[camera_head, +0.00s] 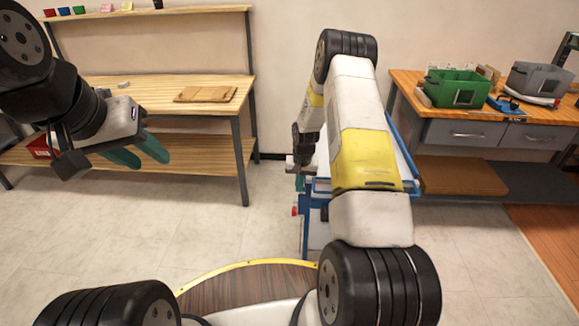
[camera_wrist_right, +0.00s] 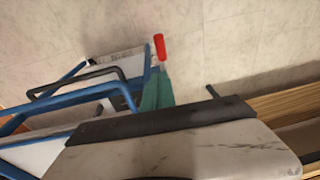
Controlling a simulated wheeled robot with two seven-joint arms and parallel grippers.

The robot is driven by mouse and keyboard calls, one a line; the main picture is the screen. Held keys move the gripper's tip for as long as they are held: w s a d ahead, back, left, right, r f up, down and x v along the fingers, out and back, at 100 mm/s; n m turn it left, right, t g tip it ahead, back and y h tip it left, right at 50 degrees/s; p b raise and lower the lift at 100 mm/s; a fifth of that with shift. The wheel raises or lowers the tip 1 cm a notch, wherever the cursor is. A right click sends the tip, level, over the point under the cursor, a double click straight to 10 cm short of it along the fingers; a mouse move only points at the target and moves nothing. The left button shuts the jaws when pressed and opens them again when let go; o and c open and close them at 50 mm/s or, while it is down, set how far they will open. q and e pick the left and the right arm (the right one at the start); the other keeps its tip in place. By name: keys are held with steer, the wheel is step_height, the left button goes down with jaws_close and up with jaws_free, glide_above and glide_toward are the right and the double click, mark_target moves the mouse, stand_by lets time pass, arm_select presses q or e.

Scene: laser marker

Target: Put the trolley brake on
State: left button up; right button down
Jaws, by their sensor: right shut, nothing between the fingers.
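The trolley (camera_head: 307,214) has a blue frame and stands beyond my right arm, which hides much of it. A small red part (camera_head: 295,211), which looks like the brake lever, sticks out at its left side. In the right wrist view, the red part (camera_wrist_right: 159,46) shows just beyond the teal fingertips of my right gripper (camera_wrist_right: 160,76), near the blue trolley frame (camera_wrist_right: 68,99). That gripper is shut with nothing in it; I cannot tell if it touches the red part. My left gripper (camera_head: 150,156) is open and empty, raised at the left, far from the trolley.
A wooden workbench (camera_head: 165,92) with a lower shelf stands at the back left. Another bench (camera_head: 460,110) at the right holds a green bin (camera_head: 455,88) and a grey bin (camera_head: 536,80). The floor (camera_head: 215,225) left of the trolley is clear.

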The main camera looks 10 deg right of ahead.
glide_above(295, 209)
steer(key=f, duration=0.6)
steer(key=shift+w+d+f, duration=0.15)
steer(key=shift+w+d, duration=0.2)
steer(key=shift+d, duration=0.05)
steer(key=shift+s+a+f, duration=0.15)
steer(key=shift+f, duration=0.25)
steer(key=shift+s+a+f, duration=0.1)
steer(key=shift+f, duration=0.25)
steer(key=shift+s+f, duration=0.1)
steer(key=shift+s, duration=0.05)
